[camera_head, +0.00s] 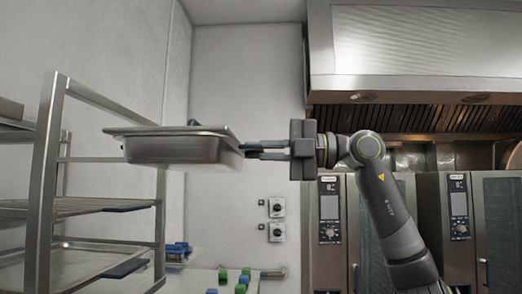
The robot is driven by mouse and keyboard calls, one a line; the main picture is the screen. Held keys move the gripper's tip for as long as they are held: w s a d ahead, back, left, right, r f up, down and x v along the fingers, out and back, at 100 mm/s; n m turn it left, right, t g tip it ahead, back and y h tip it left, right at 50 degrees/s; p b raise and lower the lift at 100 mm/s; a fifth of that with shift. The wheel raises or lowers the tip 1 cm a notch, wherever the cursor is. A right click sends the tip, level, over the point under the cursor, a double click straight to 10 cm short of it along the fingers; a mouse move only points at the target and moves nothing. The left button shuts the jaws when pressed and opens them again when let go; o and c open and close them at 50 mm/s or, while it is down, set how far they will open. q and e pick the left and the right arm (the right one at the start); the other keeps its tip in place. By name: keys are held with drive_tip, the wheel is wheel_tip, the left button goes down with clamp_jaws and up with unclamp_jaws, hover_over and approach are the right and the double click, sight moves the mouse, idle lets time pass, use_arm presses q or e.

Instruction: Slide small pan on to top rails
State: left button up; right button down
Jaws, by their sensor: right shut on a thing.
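The small metal pan (180,148) is held up level at the left, by its right end. My right gripper (250,150) is shut on that end, and its arm comes in from the right. My left gripper is not in view.
Lower rack levels hold trays (95,205) with blue ends. A counter below has green and blue blocks (240,280). Ovens (335,230) stand at the right under a large hood (420,50). Two wall switches (277,208) are behind.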

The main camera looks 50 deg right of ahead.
drive_tip(key=shift+r, duration=0.15)
drive_tip(key=shift+p+x, duration=2.5)
drive_tip(key=shift+x, duration=1)
drive_tip(key=shift+w+a, duration=0.2)
drive_tip(key=shift+a, duration=0.05)
drive_tip(key=shift+x, duration=2.35)
drive_tip(key=shift+x, duration=5.8)
drive_tip(key=shift+s, duration=0.2)
